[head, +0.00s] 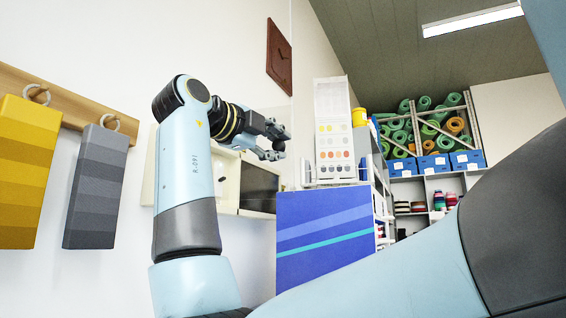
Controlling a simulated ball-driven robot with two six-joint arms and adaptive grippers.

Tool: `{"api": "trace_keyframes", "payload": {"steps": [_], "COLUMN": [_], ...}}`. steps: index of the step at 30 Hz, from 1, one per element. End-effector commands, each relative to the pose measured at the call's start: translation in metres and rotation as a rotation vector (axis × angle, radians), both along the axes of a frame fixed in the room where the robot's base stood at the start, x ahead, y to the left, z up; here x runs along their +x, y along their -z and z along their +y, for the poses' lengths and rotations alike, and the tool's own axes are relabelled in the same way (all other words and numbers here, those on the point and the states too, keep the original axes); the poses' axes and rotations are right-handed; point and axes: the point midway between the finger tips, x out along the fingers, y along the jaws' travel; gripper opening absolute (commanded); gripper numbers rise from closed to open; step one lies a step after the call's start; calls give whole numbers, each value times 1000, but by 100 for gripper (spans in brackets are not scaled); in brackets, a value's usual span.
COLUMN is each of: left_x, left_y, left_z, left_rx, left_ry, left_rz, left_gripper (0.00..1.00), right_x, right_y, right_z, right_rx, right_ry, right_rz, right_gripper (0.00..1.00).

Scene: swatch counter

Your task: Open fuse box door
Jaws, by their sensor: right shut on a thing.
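The cream fuse box (228,182) hangs on the white wall behind my arm. A dark area (259,188) shows at its right half; I cannot tell whether this is the inside or a dark panel. My right gripper (274,144) is at the box's upper right, in front of its top edge. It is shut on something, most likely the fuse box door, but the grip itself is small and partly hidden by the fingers. My arm covers the middle left of the box. My left gripper is not in view.
A yellow swatch (22,170) and a grey swatch (97,187) hang from a wooden rail (68,95) at left. A blue striped panel (325,235) and a colour chart (333,130) stand right of the box. Shelves with rolls (430,125) are farther back.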

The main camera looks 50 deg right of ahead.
Motion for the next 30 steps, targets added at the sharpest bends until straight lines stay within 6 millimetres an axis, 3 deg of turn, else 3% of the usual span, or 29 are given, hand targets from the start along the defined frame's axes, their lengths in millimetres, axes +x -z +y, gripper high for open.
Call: {"api": "trace_keyframes", "payload": {"steps": [6, 12, 29, 30], "left_x": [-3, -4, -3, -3], "left_y": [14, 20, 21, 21], "left_z": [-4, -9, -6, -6], "left_rx": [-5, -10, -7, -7], "left_ry": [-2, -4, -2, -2], "left_rz": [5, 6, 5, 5], "left_gripper": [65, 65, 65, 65], "right_x": [-9, -14, -16, -16], "right_y": [2, 1, -1, -1], "right_z": [37, 56, 64, 64], "right_rx": [0, -2, -3, -3], "right_ry": [126, 197, 230, 230], "right_rz": [2, 1, 0, 0], "right_gripper": [0, 0, 0, 27]}}
